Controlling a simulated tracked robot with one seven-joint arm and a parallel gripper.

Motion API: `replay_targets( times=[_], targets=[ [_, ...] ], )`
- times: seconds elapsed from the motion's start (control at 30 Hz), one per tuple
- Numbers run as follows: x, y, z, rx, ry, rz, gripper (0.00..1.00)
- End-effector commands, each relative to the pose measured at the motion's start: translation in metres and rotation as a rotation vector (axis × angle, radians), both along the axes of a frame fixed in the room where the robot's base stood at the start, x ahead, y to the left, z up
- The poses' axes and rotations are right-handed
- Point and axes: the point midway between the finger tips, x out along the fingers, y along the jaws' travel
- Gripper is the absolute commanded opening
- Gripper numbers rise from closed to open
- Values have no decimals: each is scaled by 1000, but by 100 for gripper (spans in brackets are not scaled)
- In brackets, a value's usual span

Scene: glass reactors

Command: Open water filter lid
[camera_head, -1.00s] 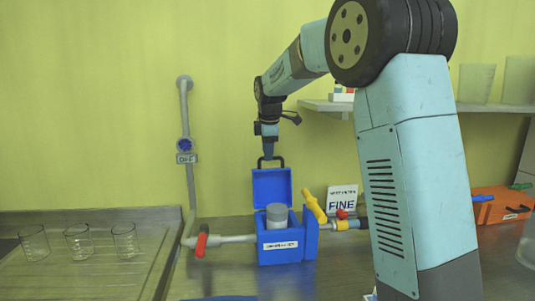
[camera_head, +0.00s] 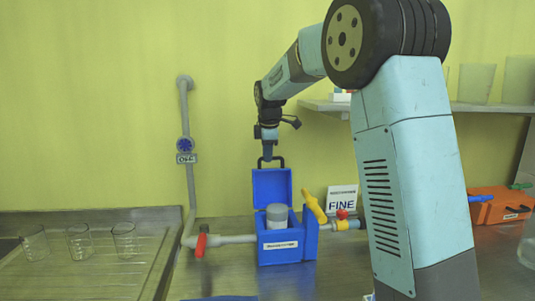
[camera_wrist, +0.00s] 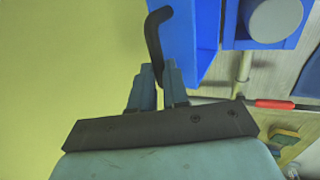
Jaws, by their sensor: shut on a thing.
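The water filter is a blue box (camera_head: 281,252) with a white label on its front, standing on the counter. Its blue lid (camera_head: 272,187) stands upright at the back of the box, raised off the opening. A grey cylindrical cartridge (camera_head: 277,214) shows inside. My gripper (camera_head: 268,158) is above the lid, shut on the lid's black handle (camera_head: 279,160). In the wrist view my gripper (camera_wrist: 157,84) has its fingers around the dark handle (camera_wrist: 156,40), beside the blue lid (camera_wrist: 200,30). The cartridge top (camera_wrist: 274,19) shows at the upper right.
A pipe with a red valve handle (camera_head: 201,245) joins the box at left. A yellow handle (camera_head: 314,206) is at its right, near a FINE sign (camera_head: 342,199). Several glass beakers (camera_head: 79,241) stand on the left drainer. A shelf (camera_head: 325,105) is behind my arm.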

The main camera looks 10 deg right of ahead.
Motion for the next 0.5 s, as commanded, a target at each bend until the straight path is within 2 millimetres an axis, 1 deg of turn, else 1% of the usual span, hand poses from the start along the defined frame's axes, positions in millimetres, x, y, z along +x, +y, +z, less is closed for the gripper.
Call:
replay_targets(
  times=[0.37,0.5],
  targets=[
    [0,0,0,0,-1,0,0],
    [-4,0,2,-1,-17,0,0]
  ],
)
